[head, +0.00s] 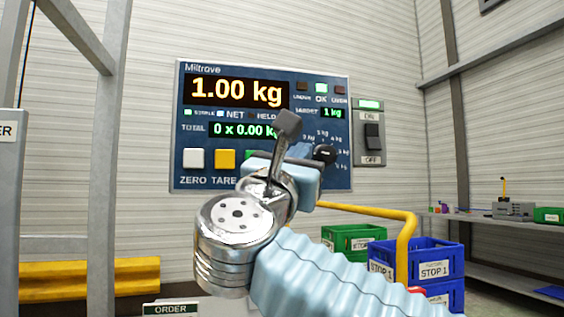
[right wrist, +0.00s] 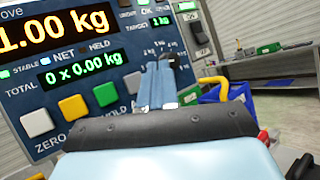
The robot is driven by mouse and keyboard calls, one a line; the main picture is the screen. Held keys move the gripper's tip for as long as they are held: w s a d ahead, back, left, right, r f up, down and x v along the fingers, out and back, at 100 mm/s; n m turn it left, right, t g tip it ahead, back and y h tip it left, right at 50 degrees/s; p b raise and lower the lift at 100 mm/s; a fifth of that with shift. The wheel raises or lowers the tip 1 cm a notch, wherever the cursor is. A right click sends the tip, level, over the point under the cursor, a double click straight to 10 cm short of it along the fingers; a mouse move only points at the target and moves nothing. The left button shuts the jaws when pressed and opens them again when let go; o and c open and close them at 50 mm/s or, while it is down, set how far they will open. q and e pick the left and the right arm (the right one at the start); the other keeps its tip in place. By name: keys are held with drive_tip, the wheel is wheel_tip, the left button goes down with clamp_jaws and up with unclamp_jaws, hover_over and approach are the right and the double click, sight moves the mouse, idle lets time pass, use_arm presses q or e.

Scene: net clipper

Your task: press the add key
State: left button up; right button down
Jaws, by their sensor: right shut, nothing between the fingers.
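The blue scale panel (head: 340,100) on the wall reads 1.00 kg, with a total of 0 x 0.00 kg. Its key row has a white key (head: 193,158), a yellow key (head: 225,159) and a green key (head: 252,160). In the right wrist view the green key (right wrist: 105,93) shows fully; I cannot clearly read its label. A key right of it is mostly hidden. My right gripper (head: 288,125) is shut and empty in front of the panel, right of the green key. Its fingers also show in the right wrist view (right wrist: 162,66). My left gripper is out of view.
A black knob (head: 325,154) and an ON/OFF switch box (head: 371,135) are right of the keys. Blue crates (head: 445,262) and a green crate (head: 345,235) stand lower right, near a yellow rail (head: 405,240). A shelf (head: 500,222) is at the far right.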

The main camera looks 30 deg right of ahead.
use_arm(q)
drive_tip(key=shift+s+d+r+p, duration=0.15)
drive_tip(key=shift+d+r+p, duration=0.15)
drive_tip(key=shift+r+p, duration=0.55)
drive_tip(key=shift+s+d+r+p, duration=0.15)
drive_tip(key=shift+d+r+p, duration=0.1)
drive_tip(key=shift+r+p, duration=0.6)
use_arm(e)
drive_tip(key=w+d, duration=0.2)
drive_tip(key=w, duration=0.6)
drive_tip(key=shift+w, duration=0.25)
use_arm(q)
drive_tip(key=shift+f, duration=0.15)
use_arm(e)
drive_tip(key=shift+w+d, duration=0.1)
drive_tip(key=shift+w, duration=0.3)
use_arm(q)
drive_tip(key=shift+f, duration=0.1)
use_arm(e)
drive_tip(key=shift+w+d, duration=0.15)
drive_tip(key=shift+w, duration=0.2)
idle(0.5)
use_arm(q)
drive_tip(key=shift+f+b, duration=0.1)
drive_tip(key=shift+b, duration=0.2)
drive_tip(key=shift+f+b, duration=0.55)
use_arm(e)
drive_tip(key=shift+s+a, duration=0.2)
drive_tip(key=shift+s, duration=0.6)
